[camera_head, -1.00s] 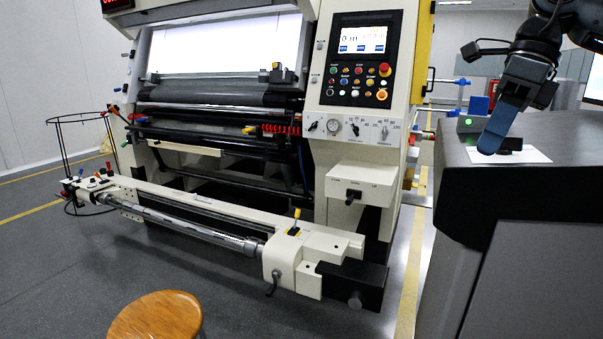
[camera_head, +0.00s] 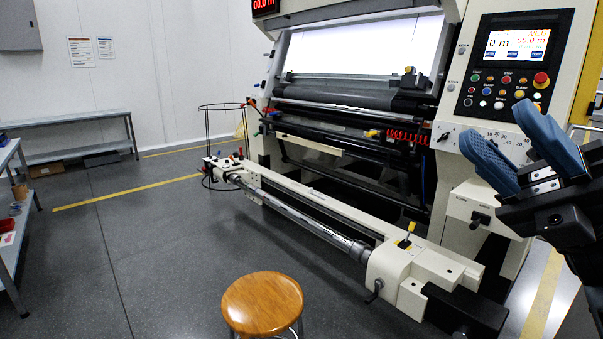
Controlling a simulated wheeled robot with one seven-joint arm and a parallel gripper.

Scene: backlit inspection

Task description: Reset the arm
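My gripper (camera_head: 508,138) is at the right of the head view, in front of the machine's control panel side. Its two blue fingers point up and to the left, with a clear gap between them. Nothing shows between the fingers. The dark wrist of my arm enters from the right edge.
A large inspection machine (camera_head: 465,195) with a lit white screen (camera_head: 365,45) fills the right half. A round wooden stool (camera_head: 262,302) stands in front of it. A grey bench (camera_head: 70,140) and a shelf (camera_head: 8,225) are at left. The floor between is clear.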

